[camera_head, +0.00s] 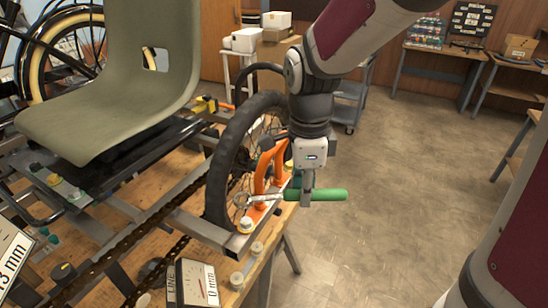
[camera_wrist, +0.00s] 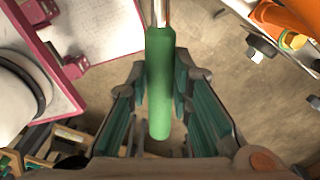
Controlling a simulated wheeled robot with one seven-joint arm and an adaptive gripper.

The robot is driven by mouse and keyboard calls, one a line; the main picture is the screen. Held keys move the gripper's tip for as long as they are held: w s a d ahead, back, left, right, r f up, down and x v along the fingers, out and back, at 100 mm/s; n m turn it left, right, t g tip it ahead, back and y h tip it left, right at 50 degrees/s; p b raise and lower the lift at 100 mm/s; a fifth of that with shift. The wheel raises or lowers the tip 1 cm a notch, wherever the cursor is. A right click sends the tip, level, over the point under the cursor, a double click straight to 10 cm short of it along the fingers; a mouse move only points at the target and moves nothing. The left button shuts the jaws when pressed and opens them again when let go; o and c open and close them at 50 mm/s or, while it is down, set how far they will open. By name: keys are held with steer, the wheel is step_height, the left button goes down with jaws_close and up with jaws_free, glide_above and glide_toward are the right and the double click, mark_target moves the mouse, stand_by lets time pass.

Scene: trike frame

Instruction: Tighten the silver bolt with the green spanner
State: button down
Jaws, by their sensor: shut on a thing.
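My gripper (camera_head: 306,198) is shut on the green handle of the green spanner (camera_head: 330,194), beside the orange bracket at the trike's wheel. The spanner lies about level, its metal shaft pointing left across the bracket toward a ring-like end. In the wrist view the green spanner (camera_wrist: 160,85) runs up between the fingers of my gripper (camera_wrist: 160,100), and its head is out of frame. A grey hex-headed bolt (camera_wrist: 262,48) shows by the orange part in the wrist view. I cannot tell which bolt is the silver one, or whether the spanner's head is seated on a bolt.
The orange bracket (camera_head: 265,170) stands in front of the black-tyred wheel (camera_head: 222,165). The seat (camera_head: 110,75) and chain are to the left. A labelled box (camera_head: 192,283) is in front. Open floor lies right.

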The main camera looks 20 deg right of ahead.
steer(key=shift+p, duration=0.3)
steer(key=shift+d+f, duration=0.1)
steer(key=shift+f+b, duration=0.65)
steer(key=shift+f, duration=1.85)
steer(key=shift+p, duration=0.9)
steer(key=shift+f+b, duration=0.3)
steer(key=shift+f, duration=0.8)
stand_by(0.5)
stand_by(0.6)
steer(key=c, duration=2.1)
jaws_free()
jaws_close()
